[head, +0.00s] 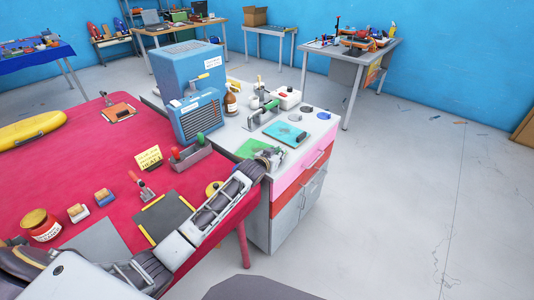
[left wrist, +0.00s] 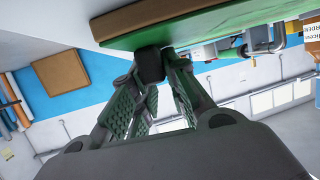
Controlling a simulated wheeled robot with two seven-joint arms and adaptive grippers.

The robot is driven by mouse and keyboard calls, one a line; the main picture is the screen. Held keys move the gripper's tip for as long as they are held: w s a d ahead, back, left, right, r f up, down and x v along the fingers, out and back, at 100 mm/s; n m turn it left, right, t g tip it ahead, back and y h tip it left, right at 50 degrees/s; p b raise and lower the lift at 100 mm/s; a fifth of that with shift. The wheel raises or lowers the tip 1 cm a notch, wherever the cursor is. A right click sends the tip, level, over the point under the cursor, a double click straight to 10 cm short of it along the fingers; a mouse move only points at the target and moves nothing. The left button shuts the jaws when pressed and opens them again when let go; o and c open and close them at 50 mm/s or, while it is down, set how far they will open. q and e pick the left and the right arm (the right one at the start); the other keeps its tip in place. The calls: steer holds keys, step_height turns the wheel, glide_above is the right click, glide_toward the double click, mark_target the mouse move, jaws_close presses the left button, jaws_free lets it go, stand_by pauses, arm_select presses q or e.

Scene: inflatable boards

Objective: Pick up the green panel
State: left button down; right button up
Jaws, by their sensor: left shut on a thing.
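The green panel (head: 247,147) lies at the front left of the grey cabinet top, partly hidden by my left gripper (head: 272,154). In the left wrist view the green panel (left wrist: 205,32) shows as a slab edge across the top. My left gripper (left wrist: 165,62) is at that edge there, with its fingers closed on the green panel. The exact contact is partly hidden by the fingertips. Whether the panel is lifted off the surface cannot be told. My right gripper is in neither view.
A teal panel (head: 286,133) lies just behind. A green-handled tool (head: 262,113), a white box (head: 287,98) and a brown bottle (head: 230,104) stand farther back.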

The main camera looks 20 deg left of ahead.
arm_select(q)
steer(key=shift+r, duration=0.6)
step_height(320, 180, up, 7)
steer(key=shift+f, duration=0.1)
steer(key=shift+r, duration=0.45)
steer(key=shift+r+p, duration=0.3)
steer(key=shift+r, duration=0.25)
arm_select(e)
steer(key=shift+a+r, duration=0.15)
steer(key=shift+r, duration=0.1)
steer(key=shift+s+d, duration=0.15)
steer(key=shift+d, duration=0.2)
arm_select(q)
steer(key=shift+s, duration=0.15)
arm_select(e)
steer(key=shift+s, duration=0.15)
